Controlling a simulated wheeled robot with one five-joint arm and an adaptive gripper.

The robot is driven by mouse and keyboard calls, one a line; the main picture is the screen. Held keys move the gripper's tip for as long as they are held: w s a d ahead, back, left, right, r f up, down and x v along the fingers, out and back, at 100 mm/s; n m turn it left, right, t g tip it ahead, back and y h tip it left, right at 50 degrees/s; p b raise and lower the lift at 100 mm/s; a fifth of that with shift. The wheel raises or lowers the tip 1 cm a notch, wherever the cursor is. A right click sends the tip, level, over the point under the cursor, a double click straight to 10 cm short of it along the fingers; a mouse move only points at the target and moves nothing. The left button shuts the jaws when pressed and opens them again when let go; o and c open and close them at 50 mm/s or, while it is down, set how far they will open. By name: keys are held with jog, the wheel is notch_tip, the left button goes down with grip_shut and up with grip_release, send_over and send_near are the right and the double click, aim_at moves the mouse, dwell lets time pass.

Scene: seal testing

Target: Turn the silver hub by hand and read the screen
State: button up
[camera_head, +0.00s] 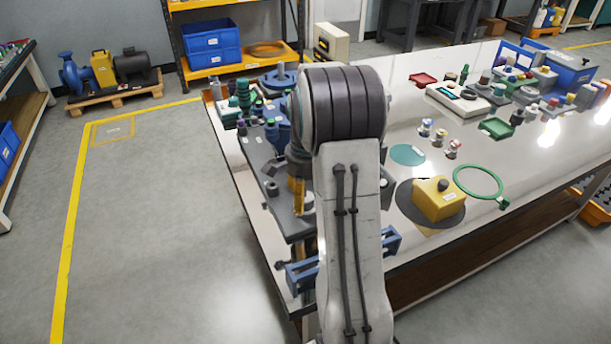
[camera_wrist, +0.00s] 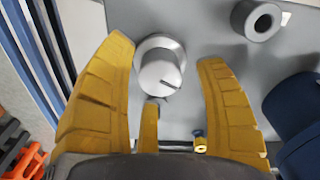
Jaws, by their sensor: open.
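The silver hub (camera_wrist: 160,72) is a round knob with a dark line on its face, on a grey plate in the wrist view. My gripper (camera_wrist: 167,55) is open, with one yellow finger on the left of the hub and one on the right. A gap shows on the right; I cannot tell whether the left finger touches. In the head view, part of my gripper (camera_head: 297,196) shows over the grey bench plate, and my arm hides much of that area.
A grey ring (camera_wrist: 257,20) stands beyond the hub and a dark blue part (camera_wrist: 298,110) at its right. A yellow block (camera_head: 437,198) on a dark disc and a green ring (camera_head: 478,181) lie right of my arm.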

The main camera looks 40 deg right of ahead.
notch_tip(320, 180, up, 11)
dwell(0.5)
jog(key=shift+f+n, duration=0.15)
jog(key=shift+n, duration=0.15)
